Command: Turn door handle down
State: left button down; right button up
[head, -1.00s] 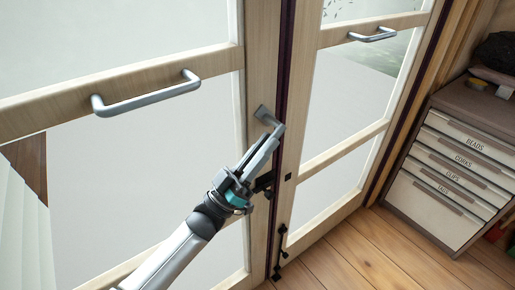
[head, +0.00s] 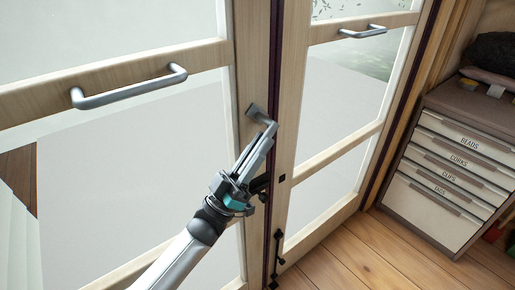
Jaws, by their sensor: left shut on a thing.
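The door handle (head: 258,114) is a small grey lever on the wooden stile of the left glazed door (head: 247,70), near the dark gap where the two doors meet. My left gripper (head: 268,136) reaches up from below, and its fingers are shut on the lever's outer end. The fingers hide part of the lever. The lever's mounting end shows above the fingertips, and it slopes down to the right. My right gripper is not in the head view.
Long grey pull bars cross the left door (head: 130,88) and the right door (head: 362,31). A dark bolt (head: 279,247) sits low on the right door. A labelled drawer cabinet (head: 455,165) stands at the right. The wooden floor (head: 350,250) before it is clear.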

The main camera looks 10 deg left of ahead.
pick_arm(q)
jog(key=shift+d+f, duration=0.2)
jog(key=c, duration=1.2)
grip_release()
jog(key=shift+o, duration=0.9)
jog(key=shift+w+d, duration=0.1)
jog(key=shift+w, duration=0.1)
jog(key=shift+o, duration=1.3)
jog(key=shift+r, duration=0.1)
jog(key=shift+s+a, duration=0.1)
jog(key=shift+a, duration=0.1)
jog(key=v, duration=1.5)
jog(key=shift+b, duration=0.35)
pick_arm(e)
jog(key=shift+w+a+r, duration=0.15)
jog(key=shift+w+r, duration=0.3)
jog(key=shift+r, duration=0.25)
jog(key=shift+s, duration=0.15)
